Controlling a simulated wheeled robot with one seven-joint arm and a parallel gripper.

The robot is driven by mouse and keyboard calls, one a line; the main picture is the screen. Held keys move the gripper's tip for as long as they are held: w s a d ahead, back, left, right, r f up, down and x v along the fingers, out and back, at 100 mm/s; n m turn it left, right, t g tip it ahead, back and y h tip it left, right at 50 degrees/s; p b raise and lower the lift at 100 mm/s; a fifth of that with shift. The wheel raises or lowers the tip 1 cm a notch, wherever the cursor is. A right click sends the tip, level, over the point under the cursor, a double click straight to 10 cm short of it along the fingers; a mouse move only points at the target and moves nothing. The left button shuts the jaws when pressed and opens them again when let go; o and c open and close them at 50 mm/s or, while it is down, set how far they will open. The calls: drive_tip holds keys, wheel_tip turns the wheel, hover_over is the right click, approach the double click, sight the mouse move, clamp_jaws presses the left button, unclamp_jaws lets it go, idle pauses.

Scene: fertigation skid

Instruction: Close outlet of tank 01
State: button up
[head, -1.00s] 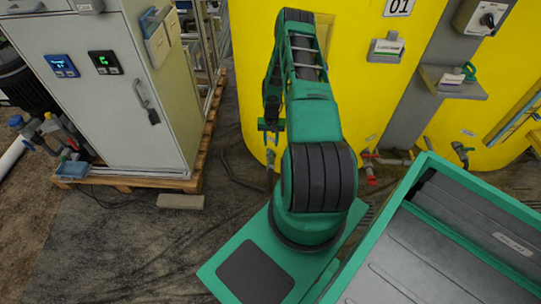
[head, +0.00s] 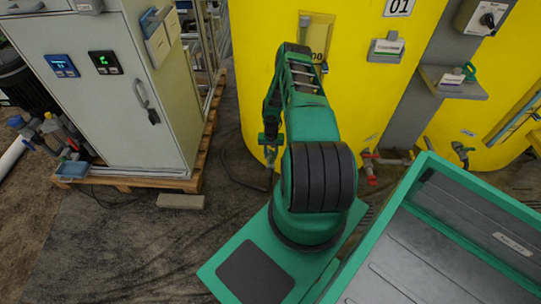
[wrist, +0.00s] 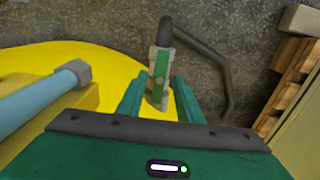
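The yellow tank (head: 345,100) labelled 01 (head: 399,7) stands behind my arm. In the wrist view, a small outlet valve with a green handle (wrist: 161,68) and a pale grey body lies ahead of my gripper (wrist: 158,92). A dark hose runs from it. My gripper's two green fingers are apart, one on each side of the valve's lower end in the picture. I cannot tell whether they touch it. In the head view my gripper (head: 270,150) hangs low near the tank's foot, and the valve there is mostly hidden.
A red-handled valve (head: 371,170) and another valve (head: 461,150) sit low to the right. A light blue pipe (wrist: 40,98) is close on the left in the wrist view. A grey cabinet (head: 110,100) on a wooden pallet (head: 180,182) stands left, with open floor between.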

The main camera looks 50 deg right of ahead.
drive_tip(key=shift+c, duration=0.6)
clamp_jaws()
